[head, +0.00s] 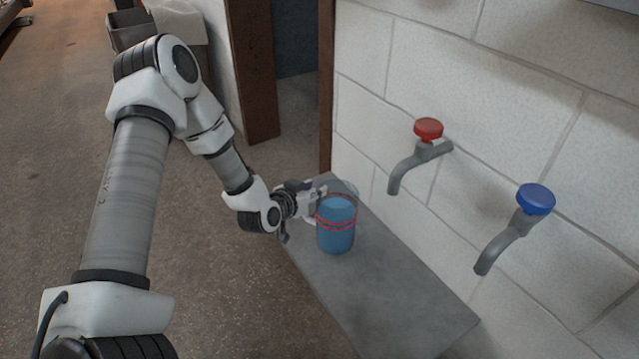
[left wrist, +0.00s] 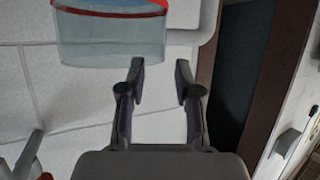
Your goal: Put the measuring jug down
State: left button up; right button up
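The measuring jug (head: 336,230) is clear, filled with blue liquid and marked with red bands. In the head view it appears to stand upright on the grey bench (head: 385,290), near its far end. My left gripper (head: 316,202) is just left of and behind the jug. In the left wrist view my left gripper (left wrist: 160,72) has its two fingers spread with nothing between them. The jug (left wrist: 112,38) shows there at the upper left, with a clear part and a red band, outside the fingers. My right gripper is not in view.
A tap with a red knob (head: 428,129) and a tap with a blue knob (head: 535,199) stick out from the white block wall (head: 520,110) above the bench. The near part of the bench is clear. A brown post (head: 251,70) stands beyond.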

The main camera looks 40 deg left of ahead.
pick_arm(q)
jog(key=a+p+v, duration=0.1)
jog(key=p+v, duration=0.2)
jog(key=v, duration=0.5)
jog(key=s+d+f+m+g+h, duration=0.1)
jog(key=s+d+f+g+h, duration=0.1)
jog(key=s+d+f+g, duration=0.8)
jog(key=s+d+f, duration=0.1)
jog(key=s, duration=0.3)
jog(key=s+d+f+g, duration=0.2)
jog(key=s+d+f, duration=0.1)
jog(key=s, duration=0.3)
jog(key=s+d+f+g+y, duration=0.1)
jog(key=s+d+f, duration=0.1)
jog(key=s+f, duration=0.3)
jog(key=shift+s+d+n+g, duration=0.2)
jog(key=shift+d+n+g, duration=0.1)
jog(key=shift+d, duration=0.05)
jog(key=shift+s+a, duration=0.1)
